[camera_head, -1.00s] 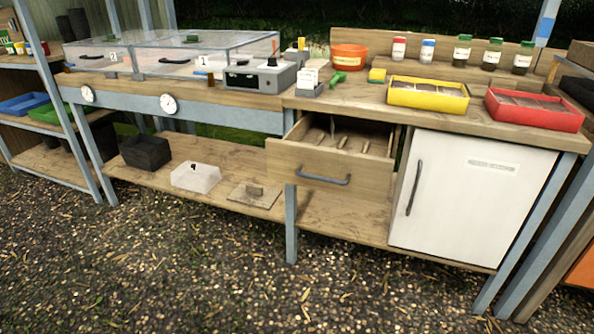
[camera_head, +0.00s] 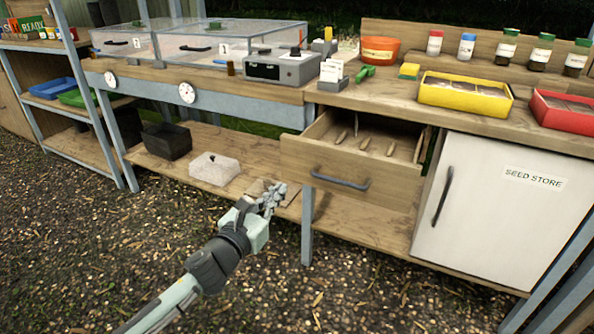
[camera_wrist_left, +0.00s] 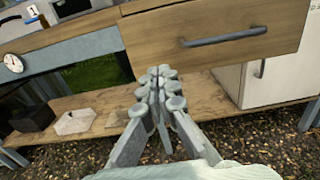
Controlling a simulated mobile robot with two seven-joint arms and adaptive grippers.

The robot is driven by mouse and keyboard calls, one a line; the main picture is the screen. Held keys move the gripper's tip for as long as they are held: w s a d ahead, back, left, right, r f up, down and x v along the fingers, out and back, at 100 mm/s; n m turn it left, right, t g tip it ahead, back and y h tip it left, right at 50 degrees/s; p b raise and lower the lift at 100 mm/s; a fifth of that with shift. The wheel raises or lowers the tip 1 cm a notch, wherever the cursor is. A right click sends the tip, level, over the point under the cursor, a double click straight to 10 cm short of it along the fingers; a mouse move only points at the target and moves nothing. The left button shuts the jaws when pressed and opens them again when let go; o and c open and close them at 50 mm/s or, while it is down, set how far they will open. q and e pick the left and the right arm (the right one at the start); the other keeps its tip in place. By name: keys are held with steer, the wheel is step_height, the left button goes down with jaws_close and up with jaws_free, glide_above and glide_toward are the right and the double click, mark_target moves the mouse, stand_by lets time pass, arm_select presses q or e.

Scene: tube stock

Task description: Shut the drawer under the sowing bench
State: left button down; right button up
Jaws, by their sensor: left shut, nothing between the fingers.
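The wooden drawer (camera_head: 353,183) under the sowing bench (camera_head: 400,101) stands pulled out, with several slim wooden-handled tools lying inside. Its dark bar handle (camera_head: 340,181) is on the front. My left gripper (camera_head: 276,192) is shut and empty, to the left of the drawer front and a little lower, apart from it. In the left wrist view the closed fingers (camera_wrist_left: 158,76) point toward the bench, and the drawer front (camera_wrist_left: 215,38) shows above and to the right of them. My right gripper is not in view.
A white seed store cabinet (camera_head: 490,210) stands right of the drawer. A bench leg (camera_head: 307,228) stands below the drawer's left side. The lower shelf holds a black tray (camera_head: 166,141) and a white block (camera_head: 214,168). Gravel in front is clear.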

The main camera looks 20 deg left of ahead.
mark_target(302, 166)
arm_select(q)
steer(key=w, duration=0.9)
steer(key=shift+d+p, duration=0.15)
steer(key=shift+p, duration=0.15)
steer(key=shift+w, duration=0.35)
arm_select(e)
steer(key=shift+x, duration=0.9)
arm_select(q)
steer(key=shift+w, duration=0.15)
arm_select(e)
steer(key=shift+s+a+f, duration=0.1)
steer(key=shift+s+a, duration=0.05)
